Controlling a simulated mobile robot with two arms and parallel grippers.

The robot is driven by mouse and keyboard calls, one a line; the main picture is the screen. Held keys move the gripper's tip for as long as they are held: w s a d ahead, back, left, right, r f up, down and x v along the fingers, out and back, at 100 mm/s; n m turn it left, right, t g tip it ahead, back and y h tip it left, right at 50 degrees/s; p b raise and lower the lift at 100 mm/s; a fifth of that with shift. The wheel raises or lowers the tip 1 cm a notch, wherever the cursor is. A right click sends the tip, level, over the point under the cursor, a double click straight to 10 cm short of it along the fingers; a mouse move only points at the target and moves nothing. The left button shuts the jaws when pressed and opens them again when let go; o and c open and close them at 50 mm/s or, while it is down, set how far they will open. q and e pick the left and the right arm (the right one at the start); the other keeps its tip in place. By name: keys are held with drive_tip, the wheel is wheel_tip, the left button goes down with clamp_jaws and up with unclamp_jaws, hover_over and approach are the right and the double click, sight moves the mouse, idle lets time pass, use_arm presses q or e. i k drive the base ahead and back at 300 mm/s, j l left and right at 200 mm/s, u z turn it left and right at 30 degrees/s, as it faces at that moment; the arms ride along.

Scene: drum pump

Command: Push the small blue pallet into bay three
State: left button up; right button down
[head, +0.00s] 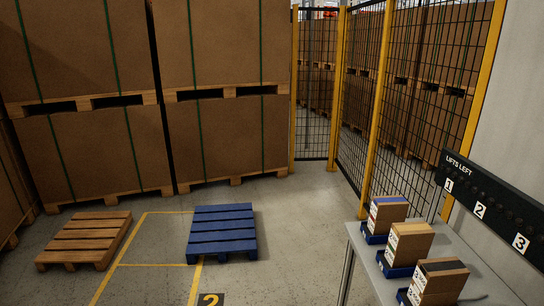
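The small blue pallet (222,237) lies flat on the concrete floor near the middle of the head view. A yellow floor line (194,283) runs up to its near edge, and it hides part of the yellow marking behind it. A black floor plate with a yellow 2 (210,300) shows in front of it, cut by the bottom edge. No floor plate with a 3 is visible, so I cannot tell where bay three is. Neither of my grippers is in view.
A wooden pallet (88,238) lies at left. Stacked cartons (225,140) stand behind. Yellow-framed mesh fencing (350,130) is right of them. A grey table (358,255) with boxes (408,243) in blue trays stands at right, under a "LIFTS LEFT" board (490,205). Floor right of the blue pallet is clear.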

sight(224, 214)
drive_tip(key=i+l+u, duration=0.15)
drive_tip(key=i, duration=1.95)
drive_tip(key=i+l+u, duration=0.5)
drive_tip(key=i, duration=0.45)
drive_tip(key=i+l+u, duration=0.5)
drive_tip(key=i+l, duration=0.35)
